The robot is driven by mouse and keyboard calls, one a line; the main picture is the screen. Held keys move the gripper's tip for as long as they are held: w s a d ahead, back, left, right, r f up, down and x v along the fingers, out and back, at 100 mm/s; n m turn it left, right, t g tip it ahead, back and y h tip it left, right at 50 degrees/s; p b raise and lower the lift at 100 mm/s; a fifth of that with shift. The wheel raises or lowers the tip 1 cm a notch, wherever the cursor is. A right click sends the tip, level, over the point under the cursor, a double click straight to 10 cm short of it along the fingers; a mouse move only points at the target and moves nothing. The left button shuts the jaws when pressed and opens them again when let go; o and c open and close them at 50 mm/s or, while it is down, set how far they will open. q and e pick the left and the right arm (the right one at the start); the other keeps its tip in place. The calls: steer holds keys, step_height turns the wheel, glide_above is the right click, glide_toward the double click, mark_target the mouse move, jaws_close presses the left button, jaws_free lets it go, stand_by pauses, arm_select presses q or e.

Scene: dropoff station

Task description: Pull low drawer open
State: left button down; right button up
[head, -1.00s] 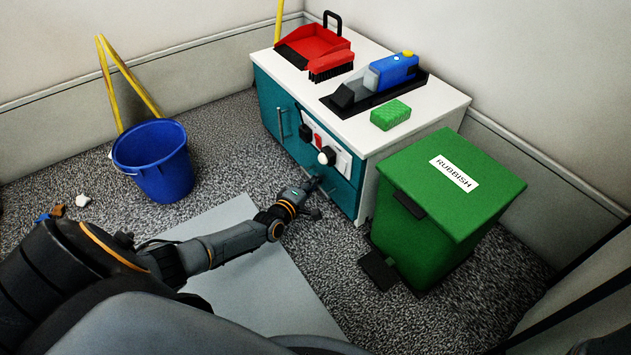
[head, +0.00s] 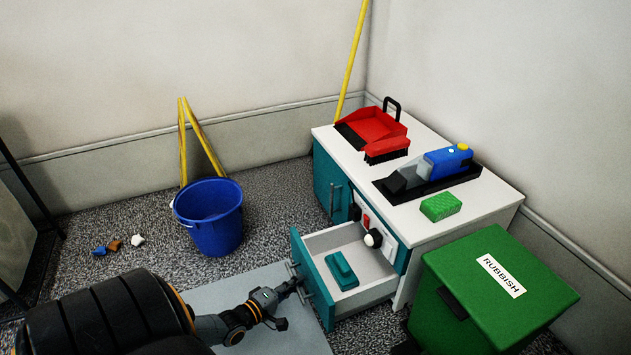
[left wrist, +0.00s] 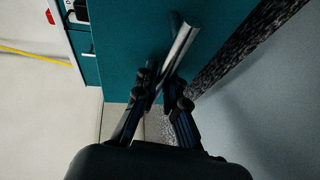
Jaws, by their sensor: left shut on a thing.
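The low drawer (head: 310,282) of the white and teal cabinet (head: 336,186) stands well open. Its white inside shows, with a teal block-like thing (head: 341,270) lying in it. My left gripper (head: 294,288) is at the drawer's front, shut on its handle. In the left wrist view the metal bar handle (left wrist: 182,45) runs between the two fingers (left wrist: 160,85) against the teal drawer front (left wrist: 125,40). My right gripper is not in either view.
A green rubbish bin (head: 500,310) stands close to the right of the drawer. A blue bucket (head: 212,235) stands on the carpet to the left. A red dustpan (head: 375,127), a blue and grey device (head: 445,160) and a green sponge (head: 441,207) lie on the cabinet top. Small scraps (head: 114,246) lie at far left.

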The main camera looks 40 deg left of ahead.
arm_select(q)
steer(key=shift+s+a+r, duration=0.15)
steer(key=shift+s+a, duration=0.2)
steer(key=shift+s, duration=0.35)
steer(key=shift+s+a+r, duration=0.1)
steer(key=shift+s+a, duration=0.2)
steer(key=shift+s, duration=0.4)
steer(key=c, duration=1.4)
jaws_free()
steer(key=s+r, duration=0.2)
steer(key=s, duration=1)
steer(key=shift+d+r, duration=0.1)
